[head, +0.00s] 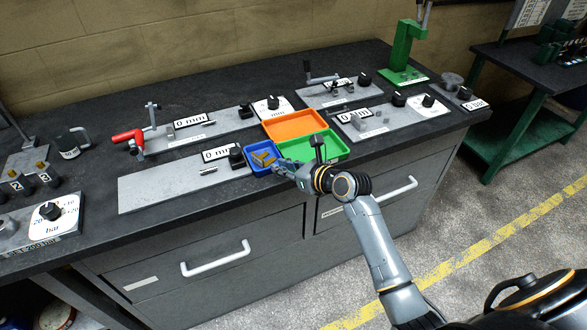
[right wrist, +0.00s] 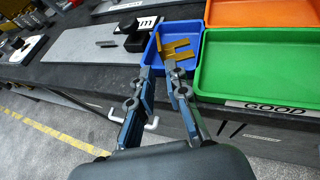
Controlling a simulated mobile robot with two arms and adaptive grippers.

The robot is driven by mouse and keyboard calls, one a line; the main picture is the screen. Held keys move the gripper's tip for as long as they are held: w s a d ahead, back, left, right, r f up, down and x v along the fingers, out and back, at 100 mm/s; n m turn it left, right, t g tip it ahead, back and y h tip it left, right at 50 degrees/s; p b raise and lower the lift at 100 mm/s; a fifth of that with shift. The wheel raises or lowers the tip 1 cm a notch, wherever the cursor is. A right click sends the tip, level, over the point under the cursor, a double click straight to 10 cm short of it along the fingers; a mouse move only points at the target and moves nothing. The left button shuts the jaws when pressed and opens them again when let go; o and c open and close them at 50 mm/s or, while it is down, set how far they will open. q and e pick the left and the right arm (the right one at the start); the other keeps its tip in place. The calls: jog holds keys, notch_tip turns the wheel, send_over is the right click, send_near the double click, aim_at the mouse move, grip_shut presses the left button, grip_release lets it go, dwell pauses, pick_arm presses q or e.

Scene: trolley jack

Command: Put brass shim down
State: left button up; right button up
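Brass-coloured pieces (head: 263,158), which look like flat shims, lie in the small blue tray (head: 249,171) at the bench's front edge. In the right wrist view the brass pieces (right wrist: 178,45) lie just beyond my fingertips, overlapping, so I cannot tell their exact number. My right gripper (head: 279,164) is at the front edge of the blue tray. In the right wrist view its two fingers (right wrist: 160,70) stand apart with a gap and nothing clearly held between them. My left gripper is not in view.
A green tray (right wrist: 255,95) marked GOOD and an orange tray (head: 294,125) adjoin the blue one. A grey plate (head: 160,191) lies to the left. Fixtures with dials and a red-handled clamp (head: 128,136) stand behind. Drawer handles (head: 215,259) project below the bench edge.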

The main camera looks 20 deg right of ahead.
jog(key=shift+v, duration=2.25)
jog(key=s+f+n+g+h, duration=0.15)
jog(key=s+f+n, duration=0.25)
jog(key=f, duration=0.7)
jog(key=s+d+f+n+g+h, duration=0.15)
jog(key=s+f+n, duration=0.35)
jog(key=f, duration=0.7)
jog(key=s+f+n+g+h, duration=0.15)
jog(key=s+f+n, duration=0.25)
jog(key=f, duration=0.7)
jog(key=s+f+n+g, duration=0.2)
jog(key=s+f+n, duration=0.4)
jog(key=s, duration=0.6)
jog(key=s+f+n+g, duration=0.2)
jog(key=s+f+n, duration=0.5)
jog(key=s, duration=0.5)
jog(key=s+f+n+g, duration=0.2)
jog(key=s+f+n, duration=0.4)
jog(key=s, duration=0.6)
jog(key=shift+s+n+g+h, duration=0.2)
jog(key=shift+n+g+h, duration=0.2)
jog(key=shift+n, duration=0.5)
jog(key=shift+a+f, duration=0.15)
